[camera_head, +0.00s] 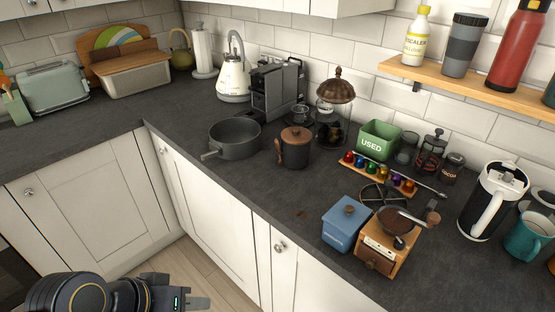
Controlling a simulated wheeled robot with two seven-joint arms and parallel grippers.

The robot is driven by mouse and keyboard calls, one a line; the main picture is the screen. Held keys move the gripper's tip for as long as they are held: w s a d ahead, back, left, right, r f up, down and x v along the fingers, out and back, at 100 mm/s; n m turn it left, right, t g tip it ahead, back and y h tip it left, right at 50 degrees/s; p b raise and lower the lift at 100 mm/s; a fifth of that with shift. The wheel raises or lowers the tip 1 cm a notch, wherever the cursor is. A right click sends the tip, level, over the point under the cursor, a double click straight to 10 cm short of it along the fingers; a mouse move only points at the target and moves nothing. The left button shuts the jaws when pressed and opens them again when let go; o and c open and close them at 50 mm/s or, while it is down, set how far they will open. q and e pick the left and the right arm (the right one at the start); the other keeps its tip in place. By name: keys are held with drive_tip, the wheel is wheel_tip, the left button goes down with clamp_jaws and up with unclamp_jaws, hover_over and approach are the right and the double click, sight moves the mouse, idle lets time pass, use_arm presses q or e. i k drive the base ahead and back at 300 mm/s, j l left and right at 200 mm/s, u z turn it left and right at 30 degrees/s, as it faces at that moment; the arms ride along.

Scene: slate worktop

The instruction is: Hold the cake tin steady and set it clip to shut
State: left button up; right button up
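The cake tin (235,146) is a round, dark grey, open-topped tin standing upright near the worktop's front edge, left of the middle. Its clip (211,155) juts out from the wall at the tin's left front, standing away from the side. The tin looks empty. My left gripper (193,303) is at the bottom edge of the view, low in front of the cabinets and well apart from the tin. Its fingers are partly cut off, so its opening does not show. My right gripper is out of view.
A brown lidded pot (295,150) stands just right of the tin, with a coffee machine (277,90) behind. A blue box (345,222) and a wooden grinder (387,244) stand further right. The worktop (165,125) left of the tin is clear.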

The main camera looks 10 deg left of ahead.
sight(208, 155)
drive_tip(key=i+j+z, duration=0.15)
drive_tip(key=j+z, duration=0.3)
drive_tip(key=i+j+z, duration=0.1)
drive_tip(key=j+z, duration=0.8)
